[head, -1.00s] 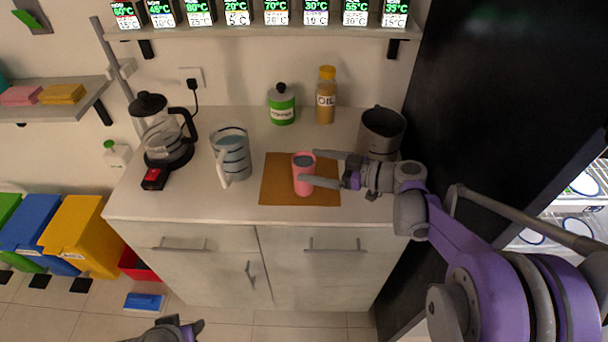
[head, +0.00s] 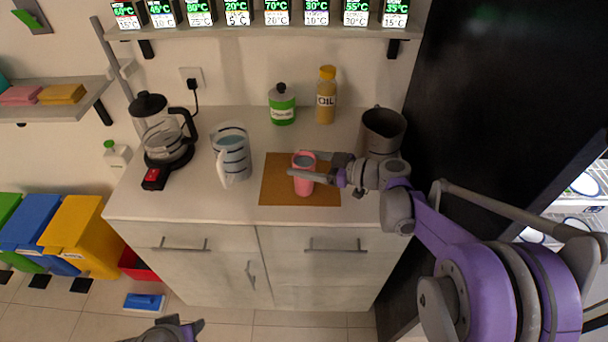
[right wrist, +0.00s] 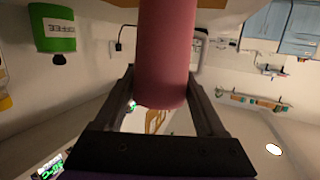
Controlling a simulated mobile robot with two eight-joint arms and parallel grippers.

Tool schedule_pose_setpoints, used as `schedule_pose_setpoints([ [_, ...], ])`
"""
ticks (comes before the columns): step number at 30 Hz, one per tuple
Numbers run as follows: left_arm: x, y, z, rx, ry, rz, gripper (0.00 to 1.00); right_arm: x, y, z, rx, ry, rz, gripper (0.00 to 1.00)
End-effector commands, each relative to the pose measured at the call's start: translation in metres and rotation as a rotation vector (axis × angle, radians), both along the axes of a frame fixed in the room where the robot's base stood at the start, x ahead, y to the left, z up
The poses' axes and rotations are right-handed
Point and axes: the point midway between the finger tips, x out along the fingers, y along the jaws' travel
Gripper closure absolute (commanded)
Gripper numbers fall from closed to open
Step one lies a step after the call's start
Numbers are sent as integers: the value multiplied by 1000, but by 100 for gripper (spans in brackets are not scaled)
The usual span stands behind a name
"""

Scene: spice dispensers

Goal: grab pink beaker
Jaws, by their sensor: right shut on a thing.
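The pink beaker (head: 303,187) stands upright on the brown mat (head: 272,190) on the counter; it also fills the top middle of the right wrist view (right wrist: 165,55). My right gripper (head: 305,166) reaches in from the right and is shut on the pink beaker, with one finger on its near side and the other on its far side. In the right wrist view its two fingers flank the beaker. My left gripper (head: 180,329) shows only partly at the bottom edge, away from the counter, and its jaws are unclear.
A striped jug (head: 232,155) and a coffee maker (head: 163,135) stand left of the mat. A green bottle (head: 282,108) and an oil bottle (head: 326,100) stand behind. A dark pitcher (head: 381,130) stands close behind my right arm. A dark panel borders the right.

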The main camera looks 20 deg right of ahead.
Motion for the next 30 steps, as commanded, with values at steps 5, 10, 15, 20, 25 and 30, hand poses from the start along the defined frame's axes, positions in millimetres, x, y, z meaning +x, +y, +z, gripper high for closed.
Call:
schedule_pose_setpoints([
  [5, 0, 0, 0, 0, 0, 0, 50, 0, 0, 0, 1, 0, 0, 100],
  [10, 0, 0, 0, 0, 0, 0, 50, 0, 0, 1, 1, -1, 0, 100],
  [15, 0, 0, 1, 0, 0, 0, 50, 0, 0, 4, 1, -1, 0, 100],
  [20, 0, 0, 2, 0, -1, 0, 50, 0, 0, 11, 1, -1, 0, 100],
  [25, 1, 0, 4, 0, -1, 0, 50, 0, 0, 22, 1, -1, 0, 100],
  [30, 1, 0, 6, 0, -2, 0, 50, 0, 0, 37, 1, -1, 0, 100],
])
